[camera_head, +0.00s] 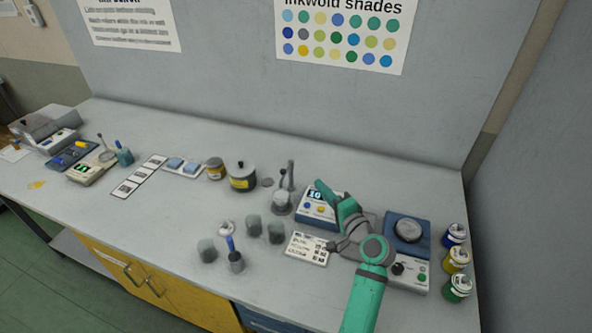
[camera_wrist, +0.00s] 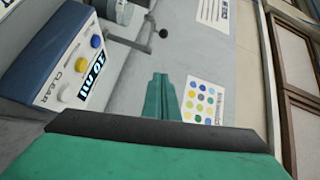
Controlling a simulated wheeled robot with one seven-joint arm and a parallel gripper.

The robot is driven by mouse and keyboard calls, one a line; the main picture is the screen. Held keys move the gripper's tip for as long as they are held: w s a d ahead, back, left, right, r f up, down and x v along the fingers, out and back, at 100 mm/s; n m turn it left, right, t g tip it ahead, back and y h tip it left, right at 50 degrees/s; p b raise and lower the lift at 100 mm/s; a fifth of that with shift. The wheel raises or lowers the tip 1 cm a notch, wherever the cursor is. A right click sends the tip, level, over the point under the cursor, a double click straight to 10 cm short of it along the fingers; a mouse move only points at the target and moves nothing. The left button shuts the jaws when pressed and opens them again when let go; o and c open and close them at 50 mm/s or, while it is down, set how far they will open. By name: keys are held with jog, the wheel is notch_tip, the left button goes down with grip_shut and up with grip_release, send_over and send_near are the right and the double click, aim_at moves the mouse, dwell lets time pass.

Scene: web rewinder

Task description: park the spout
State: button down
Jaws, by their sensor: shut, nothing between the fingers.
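A small dispenser stand (camera_head: 291,177) with a grey upright post is at the middle of the bench. A thin arm with a dark knob, which I take to be the spout (camera_head: 282,174), is beside the post. A dark round knob on a thin rod (camera_wrist: 163,33) shows at the top of the wrist view. A pale cup-like part (camera_head: 281,199) sits low on the stand. My gripper (camera_head: 322,186) is shut and empty, above the blue-and-white display box and right of the stand. Its green fingers (camera_wrist: 160,78) appear apart from the knob in the wrist view.
The display box (camera_head: 318,207) is under my gripper, with a label card (camera_head: 306,249) in front. A blue-topped device (camera_head: 408,231) and several ink jars (camera_head: 456,258) stand right. Grey cups (camera_head: 253,226) stand front left of the card. A dark pot (camera_head: 242,178) is left of the stand.

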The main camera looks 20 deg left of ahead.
jog(key=w+a+f, duration=0.1)
jog(key=w+a, duration=0.4)
jog(key=a, duration=0.5)
jog(key=shift+a, duration=0.15)
jog(key=shift+f, duration=0.1)
dwell(0.6)
